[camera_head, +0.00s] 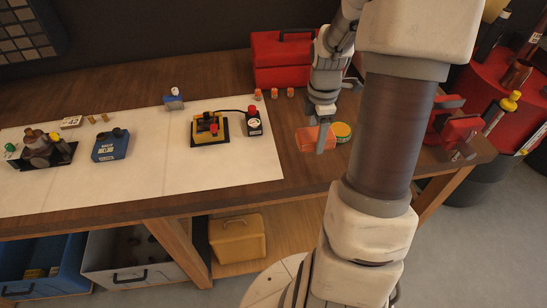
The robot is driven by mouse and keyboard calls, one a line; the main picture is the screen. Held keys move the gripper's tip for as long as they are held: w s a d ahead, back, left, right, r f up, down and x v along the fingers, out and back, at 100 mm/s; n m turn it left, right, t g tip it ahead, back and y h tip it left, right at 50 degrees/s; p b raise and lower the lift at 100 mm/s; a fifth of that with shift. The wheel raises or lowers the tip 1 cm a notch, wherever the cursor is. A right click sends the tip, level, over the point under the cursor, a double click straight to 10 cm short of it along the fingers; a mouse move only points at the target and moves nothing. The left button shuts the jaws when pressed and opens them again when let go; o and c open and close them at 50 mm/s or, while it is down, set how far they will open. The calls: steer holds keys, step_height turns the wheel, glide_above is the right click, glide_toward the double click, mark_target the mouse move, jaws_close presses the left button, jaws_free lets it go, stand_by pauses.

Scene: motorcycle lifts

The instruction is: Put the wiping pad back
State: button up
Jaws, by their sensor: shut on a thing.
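A salmon-orange block (307,139), which looks like the wiping pad, is at the right part of the wooden bench, just right of the white mat. My gripper (322,142) points down at the block's right side, with its fingers shut on it. The fingers cover part of the block. I cannot tell whether the block touches the bench top or is slightly raised.
A red toolbox (280,62) and several small orange pieces (274,93) are behind. A red vise (460,130) is at the bench's right end. The white mat (240,165) has clear room in front.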

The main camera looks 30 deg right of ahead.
glide_above(277, 162)
step_height(277, 162, down, 6)
steer(key=shift+w+f, duration=0.1)
steer(key=shift+f+p, duration=0.4)
steer(key=shift+f, duration=1.5)
steer(key=shift+f, duration=0.15)
steer(key=o, duration=1.4)
step_height(277, 162, up, 12)
